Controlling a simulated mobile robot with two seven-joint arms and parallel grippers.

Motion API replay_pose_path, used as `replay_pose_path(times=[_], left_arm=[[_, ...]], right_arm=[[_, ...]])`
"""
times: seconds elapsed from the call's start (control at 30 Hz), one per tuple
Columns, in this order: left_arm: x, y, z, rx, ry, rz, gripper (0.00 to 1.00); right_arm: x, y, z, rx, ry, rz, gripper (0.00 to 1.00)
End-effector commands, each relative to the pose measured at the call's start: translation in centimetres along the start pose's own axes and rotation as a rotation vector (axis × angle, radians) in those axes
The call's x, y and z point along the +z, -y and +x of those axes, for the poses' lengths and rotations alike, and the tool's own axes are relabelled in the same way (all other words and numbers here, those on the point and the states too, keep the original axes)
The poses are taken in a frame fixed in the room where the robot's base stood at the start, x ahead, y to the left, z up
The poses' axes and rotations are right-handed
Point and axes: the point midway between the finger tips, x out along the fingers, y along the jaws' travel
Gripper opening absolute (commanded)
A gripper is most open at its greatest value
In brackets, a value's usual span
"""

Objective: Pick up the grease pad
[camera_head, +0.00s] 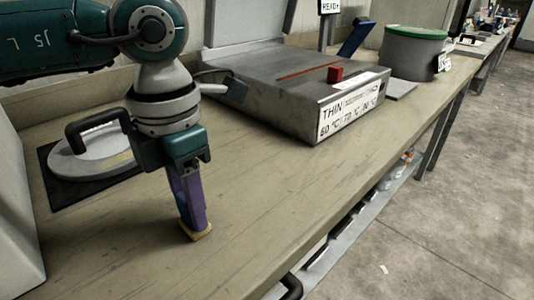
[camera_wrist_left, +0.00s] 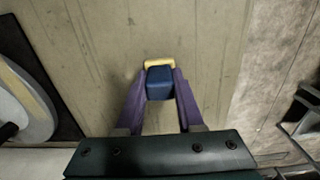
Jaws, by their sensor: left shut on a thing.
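The grease pad (camera_wrist_left: 160,84) has a blue body and a yellow face at its far end. In the wrist view it sits between the two purple fingers of my left gripper (camera_wrist_left: 160,78), which is shut on it. In the head view my left gripper (camera_head: 192,220) points down over the wooden bench, and the yellow part of the grease pad (camera_head: 200,233) shows below the fingertips. The fingers hide most of its blue body there. I cannot tell whether the pad touches the bench top. My right gripper is not in view.
A round metal lid with a black handle (camera_head: 92,155) lies on a dark mat at left. A grey machine with a labelled front (camera_head: 352,112) stands behind, with a green-lidded drum (camera_head: 415,55) beyond. The bench top (camera_head: 270,185) right of the gripper is clear up to its front edge.

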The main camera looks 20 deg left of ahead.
Motion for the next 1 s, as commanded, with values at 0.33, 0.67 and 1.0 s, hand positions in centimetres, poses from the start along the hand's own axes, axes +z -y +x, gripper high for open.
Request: replay_pose_path(times=[0.33, 0.67, 1.0], left_arm=[[0.1, 0.0, -1.8, 0.001, 0.004, 0.0, 0.0], [0.2, -0.1, -10.5, 0.002, 0.008, 0.001, 0.0], [0.1, 0.0, -18.5, 0.001, 0.004, 0.0, 0.0]], right_arm=[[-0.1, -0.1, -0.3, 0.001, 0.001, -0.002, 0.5], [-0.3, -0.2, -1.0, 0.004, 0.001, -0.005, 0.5], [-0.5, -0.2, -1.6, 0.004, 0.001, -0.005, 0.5]])
